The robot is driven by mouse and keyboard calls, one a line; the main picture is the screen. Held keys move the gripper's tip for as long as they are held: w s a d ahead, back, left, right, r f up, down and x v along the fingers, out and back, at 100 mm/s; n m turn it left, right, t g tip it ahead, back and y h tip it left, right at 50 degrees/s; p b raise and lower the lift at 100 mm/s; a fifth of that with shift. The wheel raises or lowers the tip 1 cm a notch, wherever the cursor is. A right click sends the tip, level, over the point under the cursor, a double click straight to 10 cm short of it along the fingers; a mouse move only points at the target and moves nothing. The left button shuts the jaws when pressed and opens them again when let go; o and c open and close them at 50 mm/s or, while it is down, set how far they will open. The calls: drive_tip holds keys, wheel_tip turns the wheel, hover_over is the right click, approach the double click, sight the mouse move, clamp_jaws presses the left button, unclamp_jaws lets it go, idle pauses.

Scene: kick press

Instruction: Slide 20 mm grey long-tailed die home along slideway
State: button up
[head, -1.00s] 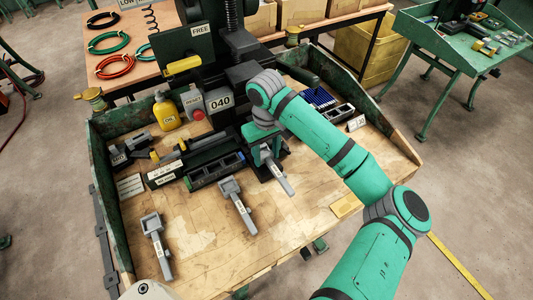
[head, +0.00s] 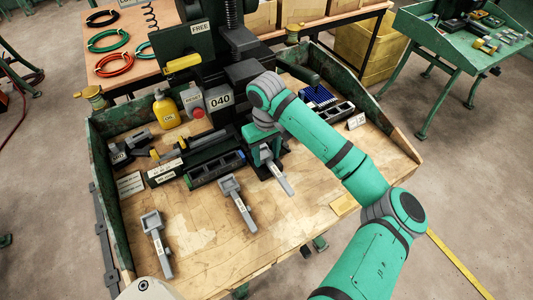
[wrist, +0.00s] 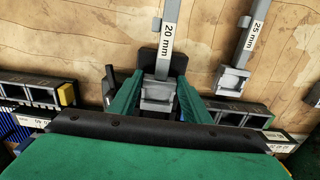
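The 20 mm grey die has a square head (wrist: 158,92) and a long labelled tail (wrist: 167,35) in the wrist view. In the head view its tail (head: 279,178) sticks out toward the front of the bench. My gripper (wrist: 160,108) has its green fingers on both sides of the die's head, seemingly touching it. In the head view my gripper (head: 264,152) is low at the press, under my arm. A dark block (wrist: 150,60) lies around the tail; the slideway is mostly hidden by my gripper and arm.
The 25 mm die (head: 237,203) lies left of my gripper, and another grey die (head: 156,243) lies farther left. The front benchtop is mostly clear.

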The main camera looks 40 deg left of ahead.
drive_tip(key=o, duration=0.4)
drive_tip(key=shift+r, duration=0.1)
wheel_tip(320, 180, up, 11)
drive_tip(key=shift+f, duration=0.15)
idle(0.7)
